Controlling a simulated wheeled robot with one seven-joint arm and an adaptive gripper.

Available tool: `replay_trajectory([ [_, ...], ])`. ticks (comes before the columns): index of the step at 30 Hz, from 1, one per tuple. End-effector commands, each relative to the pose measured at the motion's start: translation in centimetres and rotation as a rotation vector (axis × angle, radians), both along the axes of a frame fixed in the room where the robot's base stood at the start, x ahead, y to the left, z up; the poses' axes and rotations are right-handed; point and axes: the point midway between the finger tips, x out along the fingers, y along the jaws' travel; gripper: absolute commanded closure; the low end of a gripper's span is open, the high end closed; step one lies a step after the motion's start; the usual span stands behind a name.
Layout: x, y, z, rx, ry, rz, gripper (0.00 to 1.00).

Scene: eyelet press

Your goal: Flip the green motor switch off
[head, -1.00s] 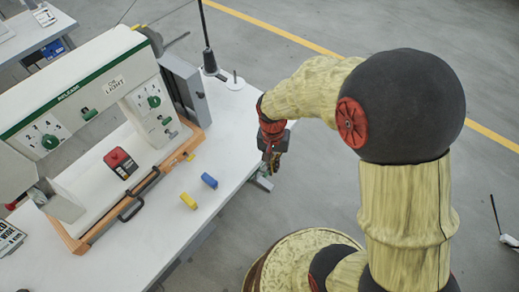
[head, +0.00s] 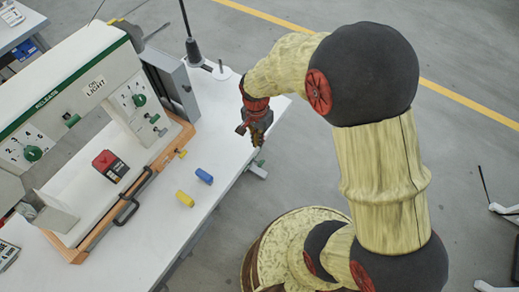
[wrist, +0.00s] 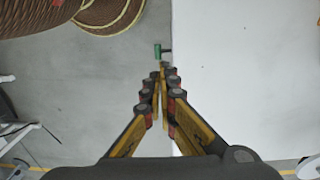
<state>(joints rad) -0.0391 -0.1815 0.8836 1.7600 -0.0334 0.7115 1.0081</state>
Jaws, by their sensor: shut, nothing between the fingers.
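A small green part (wrist: 157,50) with a dark stem sits at the table edge in the wrist view, just beyond my fingertips; I cannot tell whether it is the motor switch. A grey-green fitting (head: 257,170) shows at the table's right edge in the head view. The machine's front also carries green toggles, one on the upper beam (head: 72,120) and one on the right panel (head: 154,118). My gripper (head: 257,140) points down near the table's right edge. Its fingers (wrist: 163,70) are shut and empty, apart from the green part.
The white press (head: 60,100) with an orange-edged base stands on the white table (head: 150,240). A yellow block (head: 184,198) and a blue block (head: 204,176) lie in front of it. A red button box (head: 110,165) sits on the base.

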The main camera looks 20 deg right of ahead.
Motion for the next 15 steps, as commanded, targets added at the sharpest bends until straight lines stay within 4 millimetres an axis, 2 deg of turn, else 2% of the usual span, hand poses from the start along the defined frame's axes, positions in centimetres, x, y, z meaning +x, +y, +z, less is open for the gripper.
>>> replay_trajectory([
  [15,-0.4,-0.2,-9.9,0.000,0.004,0.000,1.00],
])
